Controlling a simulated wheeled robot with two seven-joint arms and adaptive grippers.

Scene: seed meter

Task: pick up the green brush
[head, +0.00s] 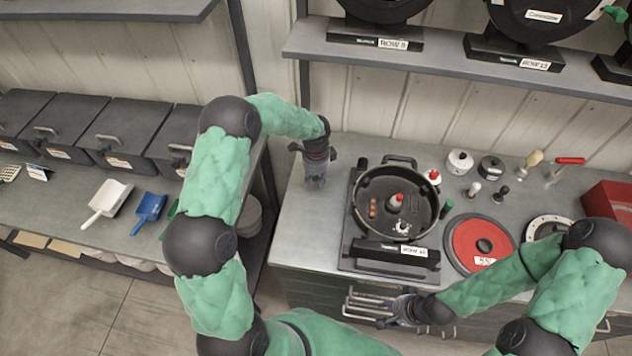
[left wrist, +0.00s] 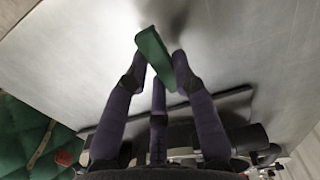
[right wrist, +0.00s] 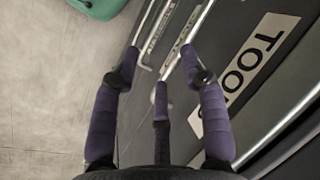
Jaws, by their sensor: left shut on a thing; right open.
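The green brush (left wrist: 153,57) shows in the left wrist view as a plain green block between my left fingertips. No bristles can be made out. My left gripper (left wrist: 160,70) is shut on it, over the bare grey worktop. In the head view my left gripper (head: 315,180) points down at the worktop's left end, left of the black round pan; the brush cannot be made out there. My right gripper (head: 385,308) is open and empty in front of the drawer handles below the worktop. In the right wrist view its fingers (right wrist: 160,65) are spread.
On the worktop (head: 315,225) stand a black round pan (head: 365,225), a red disc (head: 482,243), small jars and knobs, a red-handled tool (head: 568,161) and a red box (head: 608,208). A left bench holds black bins, a white scoop (head: 107,200) and a blue scoop (head: 149,208).

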